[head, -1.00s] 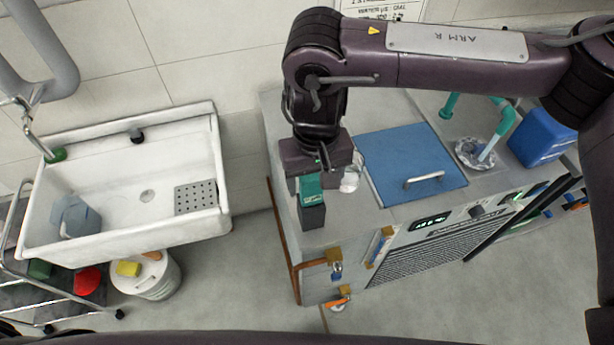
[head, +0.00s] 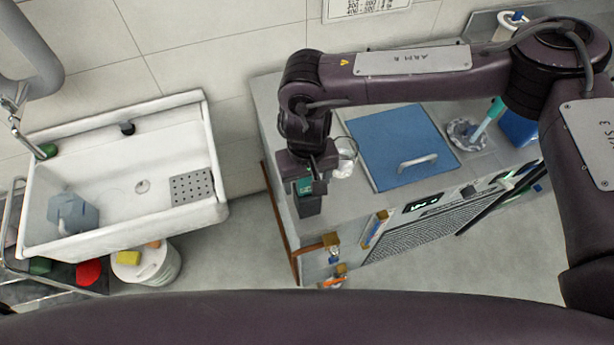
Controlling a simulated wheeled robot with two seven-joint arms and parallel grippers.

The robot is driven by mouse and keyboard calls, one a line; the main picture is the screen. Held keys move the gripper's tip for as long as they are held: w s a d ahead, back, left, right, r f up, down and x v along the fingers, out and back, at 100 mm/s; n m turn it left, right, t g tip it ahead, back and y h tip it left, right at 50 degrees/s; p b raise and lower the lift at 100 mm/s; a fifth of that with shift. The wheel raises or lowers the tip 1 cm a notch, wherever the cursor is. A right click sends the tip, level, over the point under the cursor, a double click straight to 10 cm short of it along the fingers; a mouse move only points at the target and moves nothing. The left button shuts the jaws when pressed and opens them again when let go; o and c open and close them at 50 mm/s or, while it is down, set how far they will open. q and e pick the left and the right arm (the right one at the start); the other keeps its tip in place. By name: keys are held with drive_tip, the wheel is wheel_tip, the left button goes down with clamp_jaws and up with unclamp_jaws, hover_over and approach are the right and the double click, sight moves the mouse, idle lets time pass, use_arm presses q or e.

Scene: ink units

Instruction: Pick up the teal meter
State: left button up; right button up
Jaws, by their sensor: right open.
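The teal meter (head: 308,205) is a small upright block, teal at the top and dark grey below, on the left end of the grey machine's top (head: 345,215). My right gripper (head: 304,187) is open and right at the meter's upper part, with its fingers about the teal section. The gripper hides much of the teal part, and I cannot tell whether the fingers touch it. My left gripper is not in view.
A crumpled clear item (head: 342,160) lies close to the right of the gripper. A blue lid (head: 400,140) with a handle is further right, then a glass dish (head: 466,134) with a teal tool. A white sink (head: 110,165) stands left, across a floor gap.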

drive_tip(key=c, duration=1.1)
drive_tip(key=shift+r, duration=0.1)
